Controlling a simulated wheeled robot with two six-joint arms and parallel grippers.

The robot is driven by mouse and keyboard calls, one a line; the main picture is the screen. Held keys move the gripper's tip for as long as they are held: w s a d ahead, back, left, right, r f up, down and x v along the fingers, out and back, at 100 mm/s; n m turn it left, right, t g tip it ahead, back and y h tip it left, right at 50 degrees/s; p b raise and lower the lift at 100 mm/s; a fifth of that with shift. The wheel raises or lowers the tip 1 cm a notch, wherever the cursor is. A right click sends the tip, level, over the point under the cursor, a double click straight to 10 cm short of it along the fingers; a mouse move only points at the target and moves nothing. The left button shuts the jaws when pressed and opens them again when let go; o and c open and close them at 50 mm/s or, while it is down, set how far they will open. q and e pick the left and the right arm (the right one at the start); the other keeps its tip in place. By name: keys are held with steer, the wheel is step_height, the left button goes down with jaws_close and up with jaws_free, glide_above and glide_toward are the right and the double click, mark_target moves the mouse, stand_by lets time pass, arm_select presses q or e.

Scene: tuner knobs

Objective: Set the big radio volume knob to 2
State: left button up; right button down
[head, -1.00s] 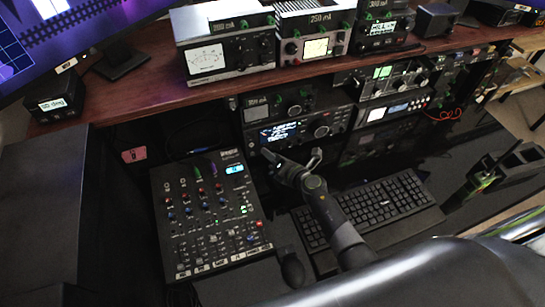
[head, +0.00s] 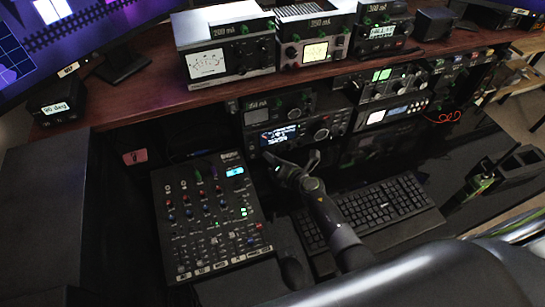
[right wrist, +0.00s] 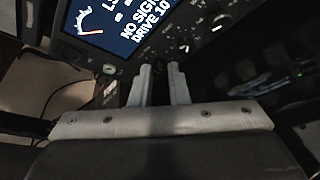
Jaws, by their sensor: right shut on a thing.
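The big radio (head: 282,133) sits under the shelf in the head view, with a lit screen and a large round dial at its right. In the right wrist view its screen (right wrist: 120,22) is partly cut off at upper left. My right gripper (head: 292,158) is at the radio's lower front. In the right wrist view its fingers (right wrist: 161,70) are close together around a small dark knob, which they mostly hide. I cannot read the knob's setting. My left gripper is not in view.
A mixer (head: 208,218) with many small knobs lies left of my right arm. A keyboard (head: 378,208) lies to the right, partly behind the arm. Several meter boxes stand on the wooden shelf (head: 150,96) above. More radio units (head: 395,108) are to the right.

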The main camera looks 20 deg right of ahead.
steer(key=n+p, duration=0.1)
steer(key=p, duration=0.1)
steer(key=n+h+p, duration=0.1)
steer(key=p, duration=0.1)
steer(key=shift+a+r+n+g+h, duration=0.2)
steer(key=shift+r+n+g+h, duration=0.1)
steer(key=shift+n, duration=0.1)
steer(key=shift+n+h+p, duration=0.5)
steer(key=shift+n, duration=0.1)
steer(key=shift+f+n+h+p, duration=0.15)
steer(key=shift+n+h+p, duration=0.15)
steer(key=shift+n+h, duration=0.15)
steer(key=shift+a+n, duration=0.1)
steer(key=shift+n, duration=0.15)
steer(key=shift+a+n+h+p, duration=0.1)
steer(key=shift+n+h+p, duration=0.35)
steer(key=shift+n+h, duration=0.15)
steer(key=shift+a+n, duration=0.1)
steer(key=shift+n, duration=0.3)
steer(key=shift+a+f+n+h, duration=0.1)
steer(key=shift+n+h, duration=0.95)
steer(key=shift+n, duration=0.15)
